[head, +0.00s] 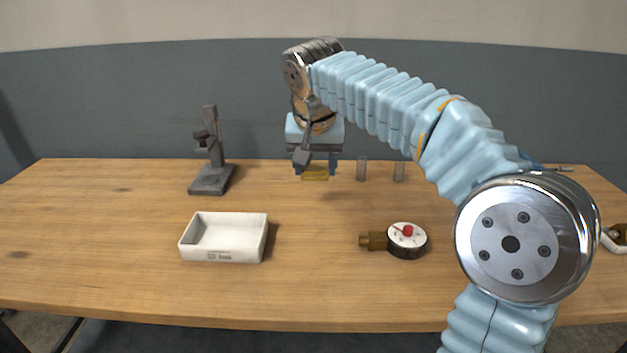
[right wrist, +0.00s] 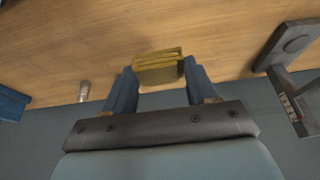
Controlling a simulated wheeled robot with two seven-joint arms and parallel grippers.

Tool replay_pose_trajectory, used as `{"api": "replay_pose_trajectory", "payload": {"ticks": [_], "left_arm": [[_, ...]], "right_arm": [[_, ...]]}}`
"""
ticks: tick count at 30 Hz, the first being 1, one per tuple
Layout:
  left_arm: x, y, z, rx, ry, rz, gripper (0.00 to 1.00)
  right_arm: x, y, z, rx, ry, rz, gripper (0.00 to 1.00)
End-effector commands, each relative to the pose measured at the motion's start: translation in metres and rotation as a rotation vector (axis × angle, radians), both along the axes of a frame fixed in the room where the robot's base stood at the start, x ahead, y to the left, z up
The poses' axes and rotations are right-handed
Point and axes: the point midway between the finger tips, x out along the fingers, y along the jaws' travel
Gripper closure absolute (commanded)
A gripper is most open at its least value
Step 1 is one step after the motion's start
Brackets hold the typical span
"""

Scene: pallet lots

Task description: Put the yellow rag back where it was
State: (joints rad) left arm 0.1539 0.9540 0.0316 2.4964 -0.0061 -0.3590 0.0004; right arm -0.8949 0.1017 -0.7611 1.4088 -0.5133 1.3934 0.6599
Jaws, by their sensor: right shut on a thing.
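The yellow rag (head: 315,174) is a small folded cloth held by my right gripper (head: 316,168) over the far part of the table, near the back edge. In the right wrist view the rag (right wrist: 158,68) sits between the two blue fingers of the gripper (right wrist: 160,88), which are shut on it. I cannot tell for sure how high it is above the wood. My left gripper is in neither view.
A white open tray (head: 221,257) stands at the front left of the wooden table (head: 130,255). A dark stand (head: 211,180) is behind it. A round gauge (head: 407,242) lies right of centre. Two small grey cylinders (head: 361,170) stand near the back edge. The middle is clear.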

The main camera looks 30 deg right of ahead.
Motion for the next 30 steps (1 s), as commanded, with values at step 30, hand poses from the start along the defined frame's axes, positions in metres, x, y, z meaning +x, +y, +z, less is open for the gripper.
{"api": "replay_pose_trajectory", "payload": {"ticks": [30], "left_arm": [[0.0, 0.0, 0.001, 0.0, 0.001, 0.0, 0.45]], "right_arm": [[0.029, -0.013, -0.072, 0.0, -0.001, 0.0, 0.32]]}}
